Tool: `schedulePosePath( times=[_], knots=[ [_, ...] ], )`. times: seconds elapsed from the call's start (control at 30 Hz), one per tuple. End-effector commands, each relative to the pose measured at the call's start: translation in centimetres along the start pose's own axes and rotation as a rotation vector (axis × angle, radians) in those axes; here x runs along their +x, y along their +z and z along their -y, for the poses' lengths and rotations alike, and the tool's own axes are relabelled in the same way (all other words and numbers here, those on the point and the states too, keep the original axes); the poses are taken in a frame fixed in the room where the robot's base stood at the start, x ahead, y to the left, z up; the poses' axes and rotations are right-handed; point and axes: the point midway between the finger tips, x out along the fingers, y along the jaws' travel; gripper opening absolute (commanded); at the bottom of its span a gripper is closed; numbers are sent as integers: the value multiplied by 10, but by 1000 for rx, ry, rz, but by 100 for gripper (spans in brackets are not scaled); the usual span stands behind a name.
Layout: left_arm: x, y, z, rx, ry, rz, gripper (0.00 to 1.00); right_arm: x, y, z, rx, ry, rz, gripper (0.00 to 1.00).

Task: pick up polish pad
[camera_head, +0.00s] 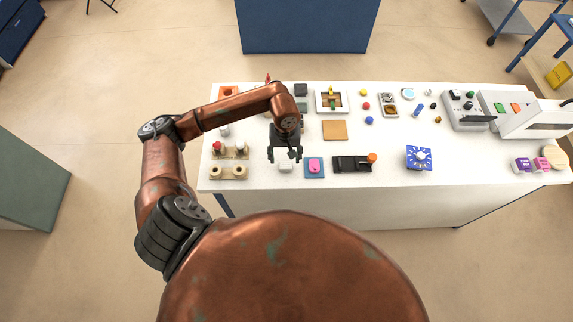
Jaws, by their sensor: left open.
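My left gripper (285,157) points down over the front left part of the white table, with its two fingers apart and nothing seen between them. A small white block (285,168) lies just in front of the fingertips in the picture; it may be the polish pad, but it is too small to tell. A pink piece on a blue-teal square (314,167) lies just right of the gripper. My left arm hides part of the table behind the gripper. My right gripper is out of the picture.
The white table (380,178) holds many small items. A wooden rack (229,172) stands left of the gripper, a black holder with an orange ball (350,163) to the right. A brown square (334,130) lies behind. Clear tabletop lies around the blue gear-like piece (419,157).

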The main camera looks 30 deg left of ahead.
Motion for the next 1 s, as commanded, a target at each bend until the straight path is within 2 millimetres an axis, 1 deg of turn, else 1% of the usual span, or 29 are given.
schedulePosePath(
  times=[0.17,0.27,0.4,0.5,0.7,1.0],
  knots=[
    [18,-1,-1,-4,1,5,56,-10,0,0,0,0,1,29],
    [33,-4,-3,-5,3,6,56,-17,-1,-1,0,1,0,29],
    [51,-5,-3,-2,3,3,56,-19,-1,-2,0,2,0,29],
    [56,-5,-4,-1,4,2,56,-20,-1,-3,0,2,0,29],
    [57,-5,-4,1,3,1,56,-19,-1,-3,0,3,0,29],
    [57,-5,-4,1,4,1,36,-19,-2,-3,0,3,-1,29]
  ],
)
